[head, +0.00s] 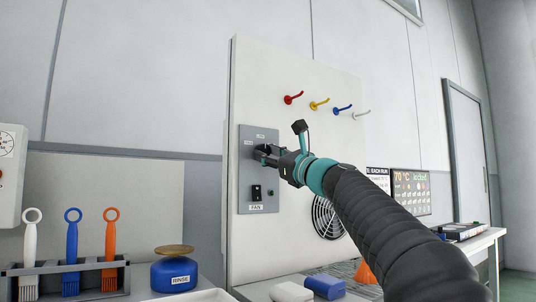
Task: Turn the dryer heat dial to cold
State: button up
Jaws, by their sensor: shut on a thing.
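A grey control panel (244,193) is fixed to the white upright board, with small lettering at its top and a FAN label at its bottom. A black switch (256,192) sits just above the FAN label. My gripper (262,153) is at the upper half of the panel, its dark fingers shut on the dial there. The fingers hide the dial almost wholly, so which way it points cannot be told. The lettering above it is too small to read surely.
Red (293,98), yellow (319,105), blue (342,108) and white hooks (361,114) stick out above. A fan grille (326,218) is at lower right. A brush rack (90,264) and a blue RINSE pot (174,275) stand at left. Blue and white blocks lie below.

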jog(key=n+g+p, duration=0.1)
jog(key=n, duration=0.1)
jog(key=n+g+p, duration=0.1)
jog(key=n, duration=0.2)
jog(key=n+g+y+p, duration=0.1)
jog(key=n, duration=0.2)
jog(key=shift+w+d+r+g, duration=0.15)
jog(key=shift+d+r+g, duration=0.05)
jog(key=shift+r+g, duration=0.2)
jog(key=n+g+p, duration=0.1)
jog(key=n+p, duration=0.1)
jog(key=n, duration=0.1)
jog(key=n+p, duration=0.1)
jog(key=n, duration=0.1)
jog(key=shift+n+g+h+p, duration=0.3)
jog(key=shift+n+g+p, duration=0.1)
jog(key=o, duration=1.1)
jog(key=shift+o, duration=0.2)
jog(key=r+v, duration=0.1)
jog(key=v, duration=1.1)
jog(key=shift+f, duration=0.45)
